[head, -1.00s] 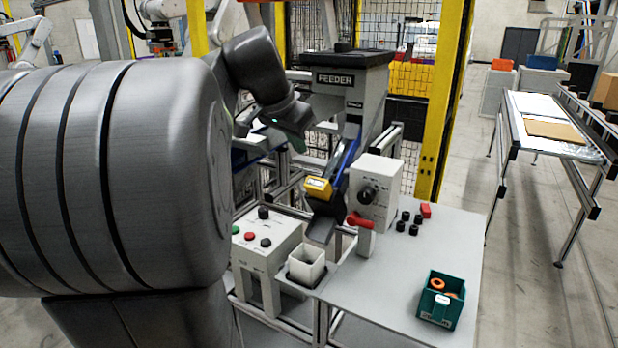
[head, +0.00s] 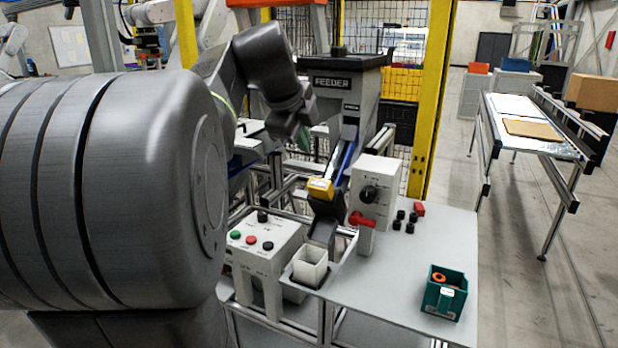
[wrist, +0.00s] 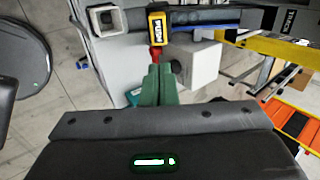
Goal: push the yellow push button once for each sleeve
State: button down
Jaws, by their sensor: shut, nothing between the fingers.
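The yellow push button (head: 320,188) sits on the dark chute below the feeder (head: 345,84). In the wrist view the yellow button (wrist: 157,24) shows its PUSH label, just beyond my fingertips. My gripper (head: 303,138) has green fingers, shut and empty, pointing down above and slightly left of the button, apart from it. The fingers also show in the wrist view (wrist: 158,75). An empty-looking white square cup (head: 310,266) stands below the chute's end. I cannot make out any sleeve on the chute or in the cup.
A control box with coloured buttons (head: 262,242) stands left of the cup. A white box with a black knob (head: 373,195) and a red lever (head: 361,219) are right of the chute. A teal bin (head: 445,293) holds orange rings. The table's right front is mostly clear.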

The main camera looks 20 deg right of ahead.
aim_at(321, 184)
dwell(0.3)
jog(key=p+x, duration=0.2)
jog(key=x, duration=1.2)
jog(key=shift+w+d+f+b, duration=0.1)
jog(key=shift+d+f+b, duration=0.1)
jog(key=shift+f+b, duration=0.35)
jog(key=b+x, duration=0.3)
jog(key=x, duration=0.1)
jog(key=shift+f, duration=0.2)
dwell(0.4)
jog(key=shift+r, duration=0.1)
